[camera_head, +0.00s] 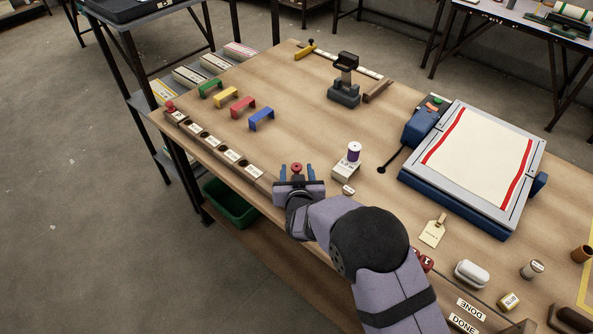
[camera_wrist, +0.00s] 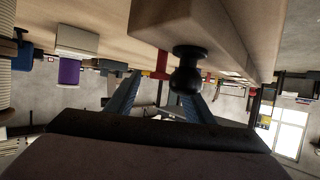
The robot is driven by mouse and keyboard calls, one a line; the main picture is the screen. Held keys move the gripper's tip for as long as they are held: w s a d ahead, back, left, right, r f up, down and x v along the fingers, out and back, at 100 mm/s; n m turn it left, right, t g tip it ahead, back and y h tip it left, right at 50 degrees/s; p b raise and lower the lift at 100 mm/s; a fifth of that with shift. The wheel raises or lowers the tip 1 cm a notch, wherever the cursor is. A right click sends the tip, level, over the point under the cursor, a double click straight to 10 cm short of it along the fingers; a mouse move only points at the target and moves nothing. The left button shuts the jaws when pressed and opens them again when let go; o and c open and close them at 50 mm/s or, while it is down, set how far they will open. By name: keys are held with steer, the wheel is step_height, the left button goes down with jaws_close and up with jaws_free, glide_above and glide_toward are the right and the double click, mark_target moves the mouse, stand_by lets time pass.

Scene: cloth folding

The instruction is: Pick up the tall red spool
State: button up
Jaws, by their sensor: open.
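A red flanged piece, which looks like the tall red spool (camera_head: 297,167), stands on the table at the near end of the wooden rail. My gripper (camera_head: 297,172) is open, with one blue finger on each side of it in the head view. The wrist view is upside down. There the red spool (camera_wrist: 162,62) shows between and beyond the blue fingers of my gripper (camera_wrist: 160,90). I cannot tell whether the fingertips reach around it. Its lower part is hidden in the head view by the gripper.
A black ball knob (camera_wrist: 187,76) on the wooden rail (camera_head: 231,156) overlaps one finger in the wrist view. A purple spool (camera_head: 354,152) stands on a white block to the right. Coloured arches (camera_head: 262,119) stand further back. The table between them is clear.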

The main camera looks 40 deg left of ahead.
mark_target(296, 167)
steer(key=shift+p+x, duration=0.35)
steer(key=shift+x, duration=1.35)
steer(key=c, duration=1.1)
